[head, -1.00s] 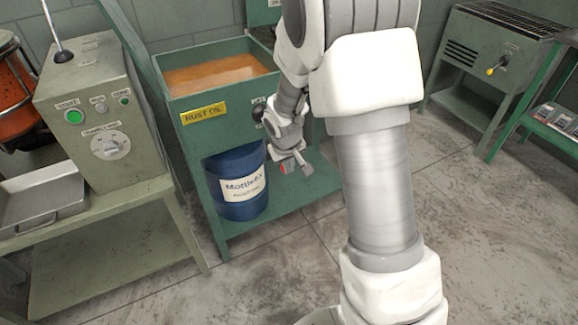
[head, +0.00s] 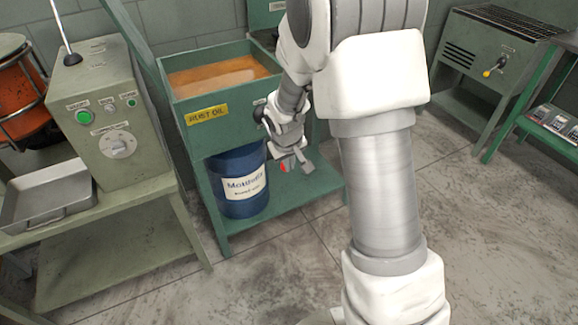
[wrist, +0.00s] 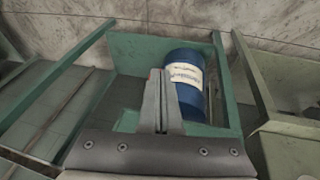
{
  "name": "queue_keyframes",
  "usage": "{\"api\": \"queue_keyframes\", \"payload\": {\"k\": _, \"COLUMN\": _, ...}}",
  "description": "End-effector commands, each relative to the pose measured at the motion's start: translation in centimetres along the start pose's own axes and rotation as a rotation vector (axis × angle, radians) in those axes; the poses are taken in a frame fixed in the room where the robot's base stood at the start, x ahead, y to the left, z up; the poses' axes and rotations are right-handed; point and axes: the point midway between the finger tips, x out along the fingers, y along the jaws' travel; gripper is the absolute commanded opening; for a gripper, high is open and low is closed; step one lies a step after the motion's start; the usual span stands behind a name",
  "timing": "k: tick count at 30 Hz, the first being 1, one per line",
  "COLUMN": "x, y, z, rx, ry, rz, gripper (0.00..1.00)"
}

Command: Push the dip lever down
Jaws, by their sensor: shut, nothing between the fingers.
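The dip lever shows only as a black ball knob (head: 259,114) on the front right of the green rust oil tank (head: 213,138); its arm is mostly hidden by my wrist. My gripper (head: 296,164) is in front of the tank, lower than the knob and a little to its right, pointing down. In the wrist view the fingers (wrist: 162,84) are together and empty, with the blue barrel (wrist: 186,82) beyond them. The lever does not show in the wrist view. I cannot tell whether my wrist touches the knob.
The blue barrel also shows under the tank in the head view (head: 238,205). A grey-green control box (head: 108,115) and metal tray (head: 45,205) stand at left. A grey oven-like unit (head: 490,75) stands back right. The concrete floor (head: 300,270) in front is clear.

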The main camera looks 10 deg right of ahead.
Motion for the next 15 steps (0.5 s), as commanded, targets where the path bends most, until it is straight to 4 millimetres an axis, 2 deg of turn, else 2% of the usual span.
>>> {"api": "queue_keyframes", "payload": {"k": 1, "x": -1.4, "y": 0.1, "z": 0.0, "rx": 0.0, "ry": 0.003, "rz": 0.0, "gripper": 0.0}}
{"api": "queue_keyframes", "payload": {"k": 6, "x": -4.9, "y": 0.0, "z": 1.4, "rx": 0.0, "ry": 0.002, "rz": 0.0, "gripper": 0.0}}
{"api": "queue_keyframes", "payload": {"k": 9, "x": -6.6, "y": 0.0, "z": 2.0, "rx": 0.0, "ry": 0.004, "rz": 0.0, "gripper": 0.0}}
{"api": "queue_keyframes", "payload": {"k": 15, "x": -8.9, "y": 0.0, "z": 2.9, "rx": 0.001, "ry": 0.002, "rz": 0.001, "gripper": 0.0}}
